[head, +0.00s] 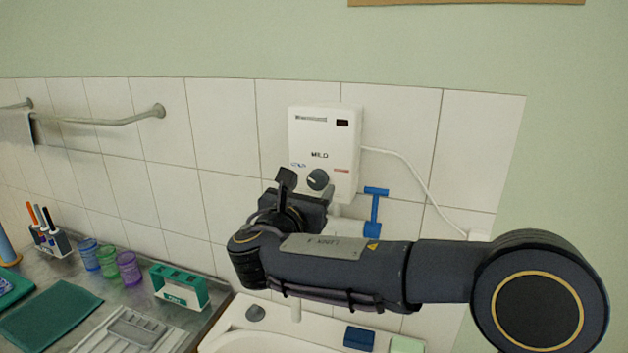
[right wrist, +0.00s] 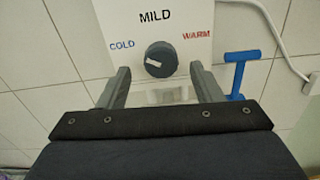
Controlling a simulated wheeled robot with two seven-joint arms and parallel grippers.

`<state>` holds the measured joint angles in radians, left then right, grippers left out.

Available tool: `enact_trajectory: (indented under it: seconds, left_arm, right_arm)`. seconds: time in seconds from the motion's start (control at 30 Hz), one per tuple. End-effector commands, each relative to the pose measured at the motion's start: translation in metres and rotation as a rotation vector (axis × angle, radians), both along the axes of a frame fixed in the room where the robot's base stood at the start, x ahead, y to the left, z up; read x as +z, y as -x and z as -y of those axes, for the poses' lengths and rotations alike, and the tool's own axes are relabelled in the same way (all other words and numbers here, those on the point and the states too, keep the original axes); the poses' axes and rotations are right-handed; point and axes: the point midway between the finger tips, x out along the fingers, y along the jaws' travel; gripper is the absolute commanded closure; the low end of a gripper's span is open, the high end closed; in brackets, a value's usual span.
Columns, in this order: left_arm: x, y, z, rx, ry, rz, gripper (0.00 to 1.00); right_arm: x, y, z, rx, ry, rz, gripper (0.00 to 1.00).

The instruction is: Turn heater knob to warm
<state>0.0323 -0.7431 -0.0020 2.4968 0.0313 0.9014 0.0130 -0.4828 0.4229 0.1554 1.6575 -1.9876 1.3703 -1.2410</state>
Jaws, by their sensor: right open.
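The white water heater (head: 323,130) is mounted on the tiled wall. Its dark round knob (head: 318,180) is low on the front, with MILD above it, a blue COLD label to its left and a red WARM label to its right. In the right wrist view the knob (right wrist: 160,59) has a white pointer mark slanting up and left, toward the COLD side. My right gripper (head: 306,180) is in front of the heater's lower part. In the right wrist view its open fingers (right wrist: 160,80) stand on either side of the knob, apart from it. My left gripper is not in view.
A white cord (head: 420,180) runs from the heater to the right. A sink (head: 250,335) lies below. Cups (head: 109,261) and a green holder (head: 180,288) stand on the left counter.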

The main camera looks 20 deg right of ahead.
Motion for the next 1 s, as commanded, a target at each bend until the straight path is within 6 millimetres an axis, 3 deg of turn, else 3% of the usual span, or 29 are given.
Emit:
enact_trajectory:
  seconds: [0.2, 0.53, 0.87, 1.0]
  left_arm:
    - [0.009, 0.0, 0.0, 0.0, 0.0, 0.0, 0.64]
    - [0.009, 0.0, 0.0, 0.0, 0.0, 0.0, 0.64]
    - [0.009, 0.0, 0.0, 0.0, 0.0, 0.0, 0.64]
    - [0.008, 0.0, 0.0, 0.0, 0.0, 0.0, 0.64]
  right_arm:
    - [0.001, -0.02, 0.014, -0.002, -0.001, 0.0, 0.41]
    - [0.0, -0.024, 0.016, 0.0, -0.003, -0.001, 0.41]
    - [-0.001, -0.023, 0.016, 0.0, -0.003, -0.001, 0.84]
    - [-0.001, -0.023, 0.016, -0.001, -0.006, 0.002, 0.85]
